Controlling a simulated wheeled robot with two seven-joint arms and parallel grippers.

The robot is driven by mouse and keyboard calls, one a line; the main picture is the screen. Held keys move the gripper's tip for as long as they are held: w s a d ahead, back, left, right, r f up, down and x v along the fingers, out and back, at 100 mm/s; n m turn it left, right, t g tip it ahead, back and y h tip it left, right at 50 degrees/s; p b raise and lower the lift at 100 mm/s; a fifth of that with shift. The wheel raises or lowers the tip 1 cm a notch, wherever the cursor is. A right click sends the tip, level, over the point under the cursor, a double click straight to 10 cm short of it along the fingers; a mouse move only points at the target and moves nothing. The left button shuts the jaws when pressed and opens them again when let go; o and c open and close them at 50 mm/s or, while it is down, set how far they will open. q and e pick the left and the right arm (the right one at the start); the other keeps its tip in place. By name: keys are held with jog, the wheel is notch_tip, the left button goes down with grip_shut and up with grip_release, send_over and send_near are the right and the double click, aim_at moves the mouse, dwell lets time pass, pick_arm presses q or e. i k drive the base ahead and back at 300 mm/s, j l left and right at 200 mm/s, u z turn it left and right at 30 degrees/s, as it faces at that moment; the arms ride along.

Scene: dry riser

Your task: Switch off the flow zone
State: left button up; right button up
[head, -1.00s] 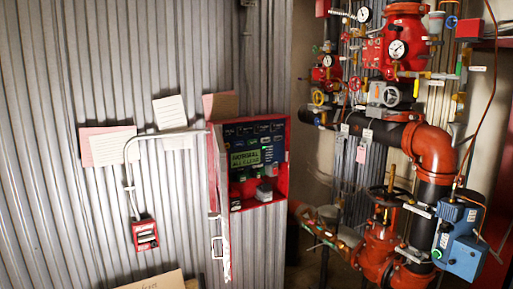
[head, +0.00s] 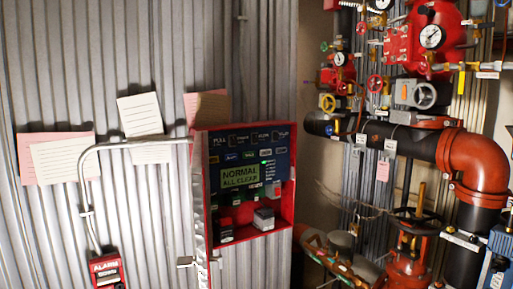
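A red alarm panel box (head: 285,212) hangs on the corrugated wall in the middle of the head view, with its door (head: 200,215) swung open to the left. Its dark blue control face (head: 224,158) carries several labelled buttons or indicators, too small to read surely. A green display (head: 241,175) on it reads "NORMAL ALL CLEAR". Below the display are several small dark and light blocks (head: 263,218) in the red box. Neither of my grippers is in view.
Red and black riser pipes with gauges and valves (head: 475,160) fill the right side. A red alarm pull box (head: 106,270) and a grey conduit (head: 92,165) are on the wall at left. Paper sheets (head: 66,158) hang above. The space before the panel looks clear.

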aim_at(255, 139)
jog(key=l, duration=0.5)
jog(key=i+l, duration=0.5)
jog(key=l, duration=0.15)
jog(key=i+l, duration=0.5)
jog(key=i+j, duration=0.15)
jog(key=i, duration=0.45)
jog(key=z, duration=0.05)
